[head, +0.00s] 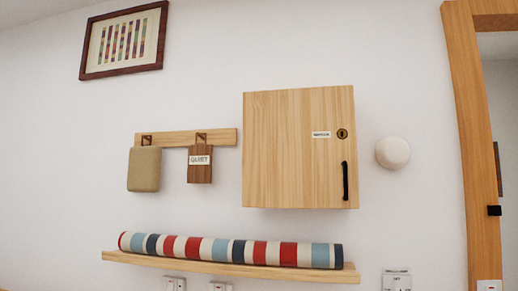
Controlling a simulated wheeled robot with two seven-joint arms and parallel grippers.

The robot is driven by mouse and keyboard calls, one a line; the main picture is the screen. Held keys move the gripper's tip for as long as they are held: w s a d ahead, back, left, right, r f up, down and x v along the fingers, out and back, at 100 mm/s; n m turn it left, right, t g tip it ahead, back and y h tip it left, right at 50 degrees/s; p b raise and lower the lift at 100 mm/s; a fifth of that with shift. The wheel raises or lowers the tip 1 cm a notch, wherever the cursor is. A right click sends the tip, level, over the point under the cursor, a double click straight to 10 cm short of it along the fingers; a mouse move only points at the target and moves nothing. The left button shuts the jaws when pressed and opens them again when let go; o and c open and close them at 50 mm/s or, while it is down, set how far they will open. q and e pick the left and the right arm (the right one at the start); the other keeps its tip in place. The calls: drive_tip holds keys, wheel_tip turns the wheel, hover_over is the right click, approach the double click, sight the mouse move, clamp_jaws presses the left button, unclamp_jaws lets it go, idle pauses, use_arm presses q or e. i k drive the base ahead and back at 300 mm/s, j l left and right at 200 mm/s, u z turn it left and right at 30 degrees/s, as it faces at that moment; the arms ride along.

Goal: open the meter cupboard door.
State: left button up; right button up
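The meter cupboard (285,150) is a light wooden box on the white wall, right of the middle in the head view. Its door faces me and looks closed. A black vertical bar handle (345,181) sits near the door's lower right edge. Above it are a round brass lock (342,133) and a small white label (321,134) with dark lettering too small to read surely. The hinges are not visible. Neither of my grippers shows in the head view.
A shelf (230,271) below the cupboard bears a striped roll (230,250). Left of it, a peg rail (218,137) holds a beige pad (145,169) and a "QUIET" sign (200,165). A round white knob-like fixture (393,152) and a wooden door frame (472,140) are at right.

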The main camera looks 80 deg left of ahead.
sight(294, 156)
drive_tip(key=k+u, duration=0.1)
drive_tip(key=u, duration=2.2)
